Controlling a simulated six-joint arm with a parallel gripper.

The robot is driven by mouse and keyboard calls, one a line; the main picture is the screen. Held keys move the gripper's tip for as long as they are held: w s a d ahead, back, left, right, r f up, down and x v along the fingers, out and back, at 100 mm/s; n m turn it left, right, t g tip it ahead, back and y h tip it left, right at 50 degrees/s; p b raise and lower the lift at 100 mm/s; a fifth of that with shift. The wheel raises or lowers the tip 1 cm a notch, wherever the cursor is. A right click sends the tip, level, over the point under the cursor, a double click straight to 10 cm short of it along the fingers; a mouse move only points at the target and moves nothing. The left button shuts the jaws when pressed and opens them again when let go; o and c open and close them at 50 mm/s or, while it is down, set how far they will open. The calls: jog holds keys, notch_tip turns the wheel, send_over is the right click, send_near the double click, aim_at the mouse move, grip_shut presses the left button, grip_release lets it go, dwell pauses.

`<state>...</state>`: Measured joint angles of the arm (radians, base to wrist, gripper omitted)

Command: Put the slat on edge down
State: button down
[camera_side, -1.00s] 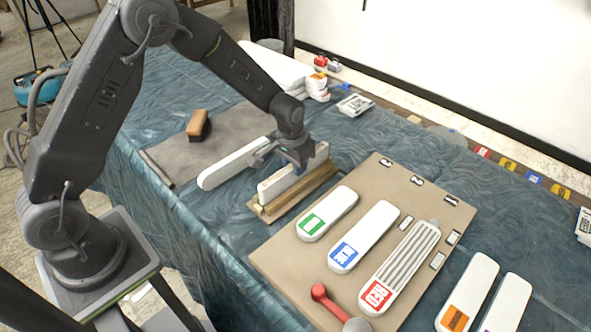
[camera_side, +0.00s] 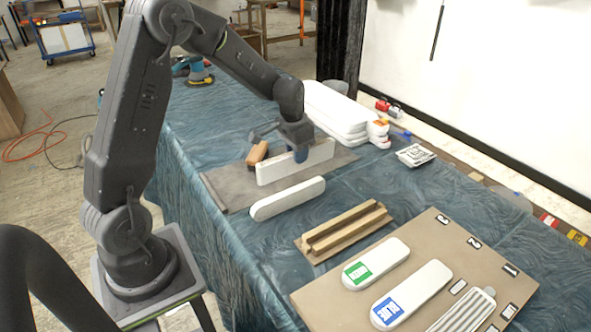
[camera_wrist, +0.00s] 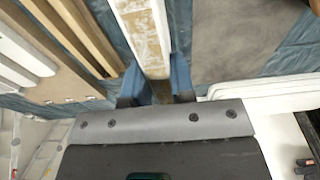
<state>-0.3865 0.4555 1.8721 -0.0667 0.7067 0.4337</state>
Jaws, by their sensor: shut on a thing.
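A long white slat (camera_side: 272,171) is held on edge in my gripper (camera_side: 299,152), over the grey mat. In the side view its lower edge appears at or just above the mat; I cannot tell whether it touches. In the wrist view the same slat (camera_wrist: 146,32) runs between the blue fingers of my gripper (camera_wrist: 157,82), with patchy brown marks along its upward edge. The fingers are shut on it near the middle. The grey mat (camera_side: 229,189) lies flat on the cloth. The wooden slotted holder (camera_side: 345,232) stands empty in front.
A brown brush (camera_side: 257,153) is on the mat behind. White pieces are stacked (camera_side: 335,108) at the back. A board (camera_side: 437,225) with labelled slats is at the right.

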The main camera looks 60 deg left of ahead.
jog(key=s+a, duration=0.2)
jog(key=a, duration=0.7)
jog(key=s+a, duration=0.2)
jog(key=a, duration=0.7)
jog(key=w+d+f, duration=0.1)
jog(key=w+f, duration=0.1)
jog(key=w, duration=0.1)
jog(key=w+d+f, duration=0.2)
jog(key=w+f, duration=0.1)
jog(key=w+d+f, duration=0.2)
jog(key=w, duration=0.1)
jog(key=shift+w+d+f, duration=0.15)
jog(key=shift+w, duration=0.15)
jog(key=shift+f, duration=2.05)
jog(key=shift+f, duration=0.15)
jog(key=c, duration=1)
grip_release()
jog(key=shift+o, duration=0.2)
